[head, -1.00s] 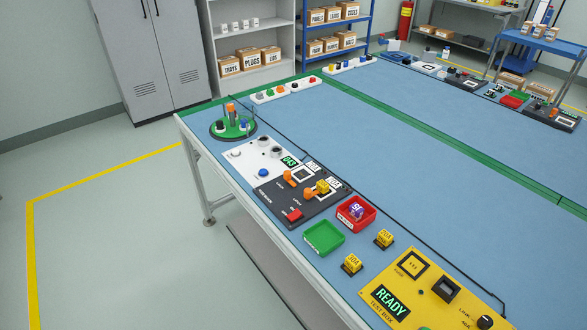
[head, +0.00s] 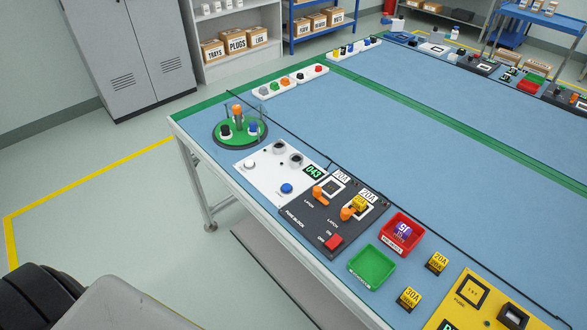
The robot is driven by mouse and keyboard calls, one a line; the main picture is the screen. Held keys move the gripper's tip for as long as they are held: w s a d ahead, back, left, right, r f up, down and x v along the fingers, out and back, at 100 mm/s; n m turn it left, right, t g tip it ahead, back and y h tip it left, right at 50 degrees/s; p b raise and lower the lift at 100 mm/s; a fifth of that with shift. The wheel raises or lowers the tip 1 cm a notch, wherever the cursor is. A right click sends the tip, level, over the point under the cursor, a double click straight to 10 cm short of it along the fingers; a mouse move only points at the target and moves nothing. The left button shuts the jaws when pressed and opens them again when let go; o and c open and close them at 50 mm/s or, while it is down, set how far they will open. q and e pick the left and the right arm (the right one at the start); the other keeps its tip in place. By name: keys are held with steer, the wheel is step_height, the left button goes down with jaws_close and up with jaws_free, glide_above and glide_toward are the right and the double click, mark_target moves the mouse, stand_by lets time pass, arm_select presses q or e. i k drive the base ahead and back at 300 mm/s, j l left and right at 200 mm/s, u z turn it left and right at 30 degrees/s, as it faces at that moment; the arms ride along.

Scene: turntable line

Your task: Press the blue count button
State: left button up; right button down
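The blue count button (head: 286,188) sits on the white panel (head: 252,173) near the table's left edge. The panel also carries a white button (head: 250,164), two round dark-topped posts (head: 279,146) and a small display (head: 314,170) with green digits that look like 043. Nothing covers the blue button. Neither of my grippers shows in the head view.
A green turntable (head: 240,142) with pegs stands behind the panel. A dark fuse block (head: 292,220) with orange latches and a red switch adjoins it in front. A green tray (head: 371,265) and red tray (head: 401,228) lie nearer. Open floor lies left of the table.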

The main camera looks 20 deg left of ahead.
mark_target(286, 188)
steer(key=i+j, duration=0.15)
steer(key=j, duration=0.45)
steer(key=i+j+z, duration=0.1)
steer(key=j, duration=0.5)
steer(key=i+j, duration=0.1)
steer(key=j, duration=0.5)
steer(key=i+j+z, duration=0.1)
steer(key=j, duration=0.5)
